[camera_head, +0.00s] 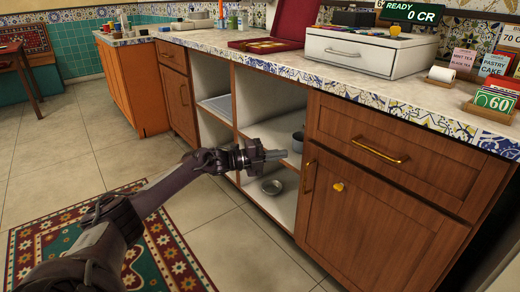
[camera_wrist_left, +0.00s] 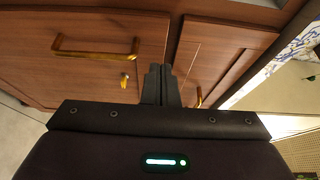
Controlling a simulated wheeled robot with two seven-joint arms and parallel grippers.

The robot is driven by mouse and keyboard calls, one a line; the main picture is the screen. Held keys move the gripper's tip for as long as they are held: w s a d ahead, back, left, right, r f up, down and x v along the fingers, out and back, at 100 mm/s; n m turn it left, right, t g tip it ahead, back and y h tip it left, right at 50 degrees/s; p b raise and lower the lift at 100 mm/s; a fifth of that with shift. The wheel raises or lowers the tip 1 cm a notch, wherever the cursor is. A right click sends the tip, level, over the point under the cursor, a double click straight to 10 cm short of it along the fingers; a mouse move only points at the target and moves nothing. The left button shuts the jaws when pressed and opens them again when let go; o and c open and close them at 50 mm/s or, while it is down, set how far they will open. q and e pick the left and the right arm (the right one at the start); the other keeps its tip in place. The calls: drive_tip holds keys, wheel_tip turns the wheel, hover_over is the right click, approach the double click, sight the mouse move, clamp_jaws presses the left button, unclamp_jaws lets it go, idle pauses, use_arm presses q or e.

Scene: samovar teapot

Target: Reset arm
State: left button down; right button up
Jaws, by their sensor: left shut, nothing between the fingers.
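My left gripper (camera_head: 274,155) reaches in from the left in the head view and hovers in front of the open shelves of the counter. Its fingers are together with nothing between them. In the left wrist view the closed fingers (camera_wrist_left: 162,85) point toward the wooden cabinet fronts, apart from them. My right gripper is in neither view.
The wooden drawer (camera_head: 400,160) and the cabinet door (camera_head: 365,225) with a gold knob are shut. A metal bowl (camera_head: 271,187) sits on the lower shelf and a grey pot (camera_head: 298,141) above. The cash register (camera_head: 360,52) stands on the counter. A patterned rug (camera_head: 170,250) covers the floor.

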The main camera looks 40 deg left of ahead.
use_arm(q)
drive_tip(key=a+b, duration=0.1)
drive_tip(key=a, duration=0.5)
drive_tip(key=shift+a, duration=0.25)
drive_tip(key=shift+w, duration=0.1)
